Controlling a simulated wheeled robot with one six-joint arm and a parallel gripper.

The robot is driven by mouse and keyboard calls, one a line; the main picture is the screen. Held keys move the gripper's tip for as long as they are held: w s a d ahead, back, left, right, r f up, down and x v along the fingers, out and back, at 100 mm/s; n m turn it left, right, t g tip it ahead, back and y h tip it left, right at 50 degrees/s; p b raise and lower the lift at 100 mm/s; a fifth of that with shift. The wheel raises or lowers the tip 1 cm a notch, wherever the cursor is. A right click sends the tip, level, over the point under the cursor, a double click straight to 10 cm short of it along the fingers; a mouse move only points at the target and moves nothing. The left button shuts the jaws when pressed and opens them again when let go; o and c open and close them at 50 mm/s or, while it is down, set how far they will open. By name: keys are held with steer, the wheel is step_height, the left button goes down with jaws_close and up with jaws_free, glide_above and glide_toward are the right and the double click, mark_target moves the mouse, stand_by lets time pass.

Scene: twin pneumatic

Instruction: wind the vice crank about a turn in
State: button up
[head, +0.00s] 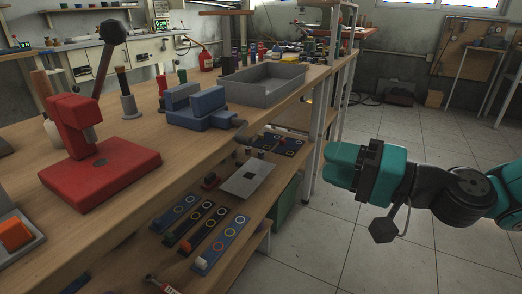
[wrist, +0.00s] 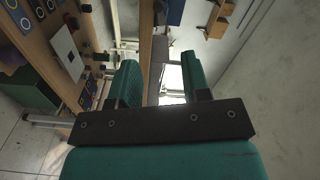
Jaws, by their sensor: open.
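The blue vice (head: 198,106) stands on the wooden bench top near its front right edge. A dark crank part (head: 240,124) shows at its right end, over the bench edge; its exact shape and angle are too small to tell. My gripper (head: 336,164) is teal with a black bracket, well to the right of the vice and lower, out over the floor in front of the bench. It is open and empty, its fingers pointing left. In the wrist view my gripper's two fingers (wrist: 160,82) stand apart with nothing between them. I cannot make out the crank there.
A red press (head: 100,165) stands at the left of the bench (head: 150,150). A grey tray (head: 262,86) sits behind the vice. The lower shelf holds coloured panels (head: 220,243) and a pale plate (head: 247,179). A bench leg (head: 313,150) stands left of my gripper.

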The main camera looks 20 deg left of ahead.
mark_target(251, 140)
steer(key=a+n+b, duration=0.1)
steer(key=a+n, duration=0.3)
steer(key=a, duration=0.1)
steer(key=w+a+n+b, duration=0.1)
steer(key=a+n, duration=0.3)
steer(key=a, duration=0.2)
steer(key=a+n, duration=0.5)
steer(key=shift+w+a+f+b, duration=0.15)
steer(key=shift+w+a+b, duration=0.05)
steer(key=shift+b, duration=0.2)
jaws_close()
steer(key=shift+r+p, duration=0.25)
steer(key=shift+p, duration=0.05)
steer(key=shift+m, duration=0.5)
